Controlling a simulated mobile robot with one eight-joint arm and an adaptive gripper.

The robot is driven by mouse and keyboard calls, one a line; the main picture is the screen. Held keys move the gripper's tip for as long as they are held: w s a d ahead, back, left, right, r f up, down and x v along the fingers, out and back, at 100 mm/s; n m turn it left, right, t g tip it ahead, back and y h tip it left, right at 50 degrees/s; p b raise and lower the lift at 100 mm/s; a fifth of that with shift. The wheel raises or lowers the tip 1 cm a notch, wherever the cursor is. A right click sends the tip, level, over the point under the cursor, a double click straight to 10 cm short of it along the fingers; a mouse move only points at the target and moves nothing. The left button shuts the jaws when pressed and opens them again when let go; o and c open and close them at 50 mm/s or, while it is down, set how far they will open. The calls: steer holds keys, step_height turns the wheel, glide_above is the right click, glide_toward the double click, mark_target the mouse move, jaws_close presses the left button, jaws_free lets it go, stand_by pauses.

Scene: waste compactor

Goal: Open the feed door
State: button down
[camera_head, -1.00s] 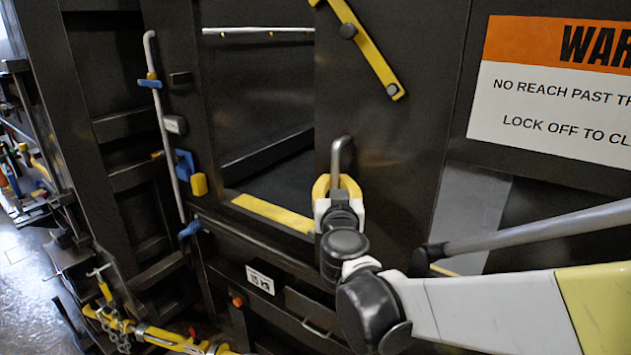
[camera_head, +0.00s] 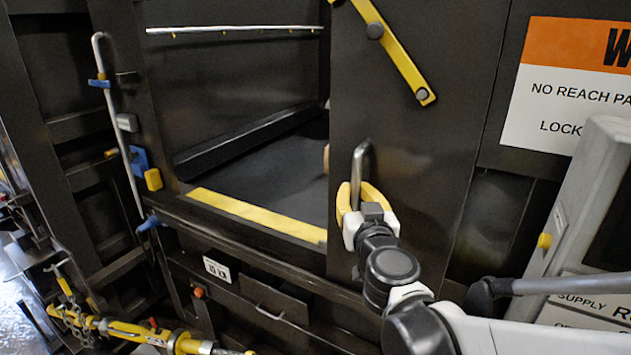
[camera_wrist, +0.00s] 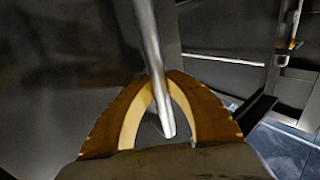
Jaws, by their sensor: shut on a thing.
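The feed door (camera_head: 405,130) is a dark upright panel with a yellow diagonal bar (camera_head: 392,50) on its upper part. It stands at the right of a wide opening (camera_head: 255,150) into the dark chamber. A grey metal bar handle (camera_head: 359,172) is on the door near its left edge. My gripper (camera_head: 359,190) has its yellow fingers shut around the lower part of this handle. In the wrist view the handle (camera_wrist: 148,50) runs down between the two curved fingers. The fingertips partly hide where it meets the door.
A yellow strip (camera_head: 255,214) lines the opening's sill. A grey rod with blue clips (camera_head: 122,130) stands left of the opening. Yellow bars and a chain (camera_head: 130,328) are low at left. A grey cabinet (camera_head: 575,210) and a warning sign (camera_head: 570,90) are at right.

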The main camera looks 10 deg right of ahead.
steer(key=shift+s, duration=0.15)
steer(key=c, duration=1.4)
jaws_free()
steer(key=shift+a, duration=0.1)
steer(key=shift+o, duration=0.2)
steer(key=s, duration=1.2)
steer(key=shift+a, duration=0.35)
